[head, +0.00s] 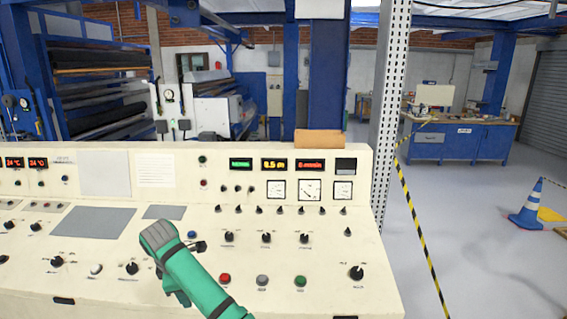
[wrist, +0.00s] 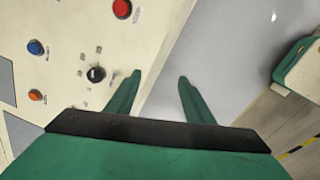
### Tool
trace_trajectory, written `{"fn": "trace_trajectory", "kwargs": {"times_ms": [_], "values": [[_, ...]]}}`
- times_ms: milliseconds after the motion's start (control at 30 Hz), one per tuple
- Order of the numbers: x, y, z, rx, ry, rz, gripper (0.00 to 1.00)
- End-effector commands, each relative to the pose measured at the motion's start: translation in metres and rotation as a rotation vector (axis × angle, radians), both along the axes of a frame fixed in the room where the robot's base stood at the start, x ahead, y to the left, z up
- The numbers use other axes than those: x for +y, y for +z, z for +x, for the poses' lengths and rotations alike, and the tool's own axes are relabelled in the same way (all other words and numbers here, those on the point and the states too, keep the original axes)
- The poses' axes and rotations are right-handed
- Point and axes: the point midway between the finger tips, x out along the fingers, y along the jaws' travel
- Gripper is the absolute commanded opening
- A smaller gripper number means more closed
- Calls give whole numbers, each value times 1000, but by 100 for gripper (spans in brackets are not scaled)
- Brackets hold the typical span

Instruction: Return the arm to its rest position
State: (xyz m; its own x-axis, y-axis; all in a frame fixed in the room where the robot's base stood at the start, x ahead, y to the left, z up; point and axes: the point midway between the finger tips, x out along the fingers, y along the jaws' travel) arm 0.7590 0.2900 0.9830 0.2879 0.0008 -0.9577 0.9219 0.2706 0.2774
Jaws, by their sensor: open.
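My gripper (wrist: 158,92) shows in the wrist view with its two green fingers spread apart and nothing between them. The left finger overlaps the edge of the cream control console (wrist: 75,25), and the grey floor (wrist: 225,45) shows between and beyond the fingers. A black knob (wrist: 96,73) is just left of the left finger, apart from it in the picture. In the head view my green arm (head: 190,270) reaches up from the bottom edge in front of the console (head: 120,230) and hides part of its panel. The fingers cannot be made out there.
The console carries several knobs, a red button (head: 225,278), a green button (head: 300,281) and lit displays (head: 278,165). A brown block (head: 318,139) lies on its top. A perforated post (head: 390,110) stands behind its right end. Open floor (head: 480,250) lies right, with a blue cone (head: 529,205).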

Motion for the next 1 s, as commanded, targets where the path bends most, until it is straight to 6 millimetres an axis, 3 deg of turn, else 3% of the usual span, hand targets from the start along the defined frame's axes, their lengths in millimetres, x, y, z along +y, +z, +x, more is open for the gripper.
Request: {"fn": "trace_trajectory", "kwargs": {"times_ms": [400, 600, 800, 1000], "values": [[60, -111, -48, 4, -95, 356, 48], [80, -155, -78, 5, -198, 554, 48], [85, -188, -110, 1, -328, 737, 48], [76, -214, -142, -14, -480, 899, 48]]}}
